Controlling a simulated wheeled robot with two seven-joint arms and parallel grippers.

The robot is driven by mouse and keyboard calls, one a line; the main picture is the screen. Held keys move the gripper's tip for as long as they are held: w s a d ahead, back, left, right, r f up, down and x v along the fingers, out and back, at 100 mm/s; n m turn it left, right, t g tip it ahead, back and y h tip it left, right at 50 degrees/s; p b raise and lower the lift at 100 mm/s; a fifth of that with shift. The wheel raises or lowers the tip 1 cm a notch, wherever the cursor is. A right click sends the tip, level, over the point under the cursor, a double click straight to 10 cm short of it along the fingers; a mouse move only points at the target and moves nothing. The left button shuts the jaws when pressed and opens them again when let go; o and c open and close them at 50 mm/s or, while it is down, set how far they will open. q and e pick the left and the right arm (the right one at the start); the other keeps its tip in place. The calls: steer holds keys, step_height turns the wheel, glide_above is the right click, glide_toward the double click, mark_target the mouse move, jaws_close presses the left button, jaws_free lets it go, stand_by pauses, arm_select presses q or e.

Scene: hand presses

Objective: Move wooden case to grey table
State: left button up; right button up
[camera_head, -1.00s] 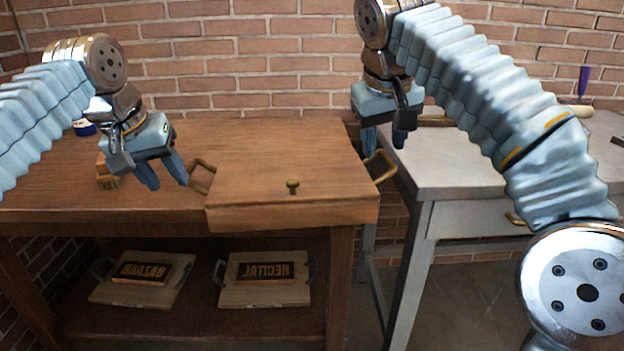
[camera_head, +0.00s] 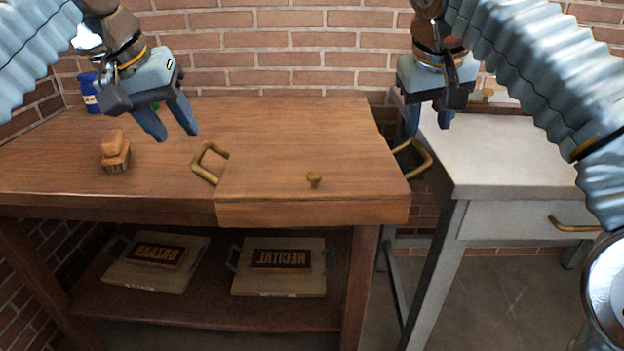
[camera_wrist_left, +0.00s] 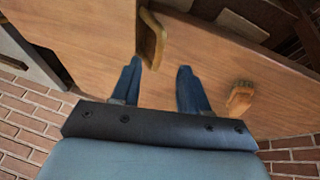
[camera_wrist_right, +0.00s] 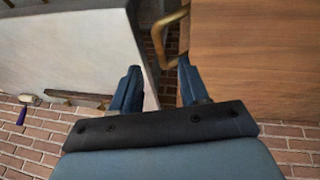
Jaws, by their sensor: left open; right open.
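The wooden case (camera_head: 290,150) lies flat on the brown wooden table (camera_head: 60,165), at its right end. It has a small brass knob on its lid and a brass handle on each side. My left gripper (camera_head: 168,125) is open and empty, above and left of the left handle (camera_head: 208,163); that handle also shows beyond the fingers in the left wrist view (camera_wrist_left: 151,40). My right gripper (camera_head: 430,122) is open and empty, above the right handle (camera_head: 413,158), which also shows in the right wrist view (camera_wrist_right: 166,38). The grey table (camera_head: 500,165) stands to the right.
A wooden brush (camera_head: 115,152) and a blue can (camera_head: 89,92) sit on the brown table's left part. Two boards with lettered plates (camera_head: 157,258) lie on its lower shelf (camera_head: 210,312). A gap separates the tables. The grey table's front top looks clear.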

mark_target(196, 156)
arm_select(q)
steer(key=x, duration=1)
steer(key=shift+w+f, duration=0.15)
steer(key=shift+f, duration=0.2)
arm_select(e)
steer(key=x, duration=1)
steer(key=shift+w+f, duration=0.15)
steer(key=shift+f, duration=0.2)
arm_select(q)
jaws_close()
arm_select(e)
jaws_close()
arm_select(q)
steer(key=shift+r, duration=0.15)
arm_select(e)
steer(key=shift+r, duration=0.1)
